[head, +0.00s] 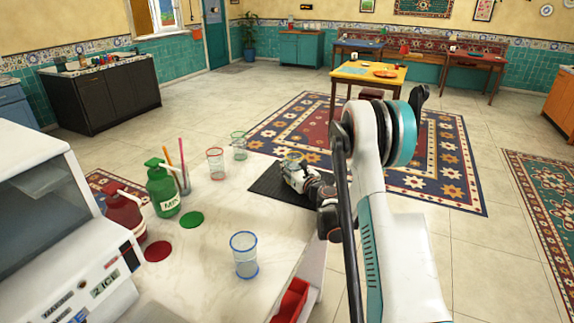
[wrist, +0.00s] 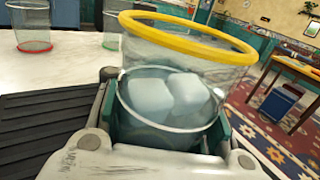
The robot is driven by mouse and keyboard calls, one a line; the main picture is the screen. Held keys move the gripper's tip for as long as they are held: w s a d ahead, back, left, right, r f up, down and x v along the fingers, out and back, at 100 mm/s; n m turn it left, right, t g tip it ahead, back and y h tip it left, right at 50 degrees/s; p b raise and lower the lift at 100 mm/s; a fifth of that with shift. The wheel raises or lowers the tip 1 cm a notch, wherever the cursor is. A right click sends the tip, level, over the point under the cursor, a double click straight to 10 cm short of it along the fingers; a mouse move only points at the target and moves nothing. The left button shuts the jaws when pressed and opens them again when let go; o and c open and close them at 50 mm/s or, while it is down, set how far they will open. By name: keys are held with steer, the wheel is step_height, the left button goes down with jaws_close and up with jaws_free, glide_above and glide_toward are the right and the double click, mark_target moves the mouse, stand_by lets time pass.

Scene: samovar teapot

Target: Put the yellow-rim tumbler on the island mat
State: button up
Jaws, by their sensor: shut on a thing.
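The yellow-rim tumbler (head: 293,158) is clear and holds ice cubes, which show in the wrist view. My gripper (head: 297,172) is shut around its lower body; the yellow rim (wrist: 185,38) stands clear above the jaws. The tumbler looks roughly upright, slightly tilted in the wrist view. The black ribbed mat (head: 265,185) lies at the far right end of the white counter, under and beside my gripper. It also shows at the left in the wrist view (wrist: 40,130). The tumbler's base is hidden by the gripper, so I cannot tell whether it touches the mat.
A red-rim tumbler (head: 215,163) and a green-rim tumbler (head: 239,146) stand left of the mat. A blue-rim tumbler (head: 244,255) stands nearer. Green (head: 162,188) and red (head: 122,212) pump bottles, straws, two coasters and an ice machine (head: 60,230) are at left.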

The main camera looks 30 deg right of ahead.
steer(key=shift+s+f, duration=0.15)
steer(key=shift+f, duration=0.2)
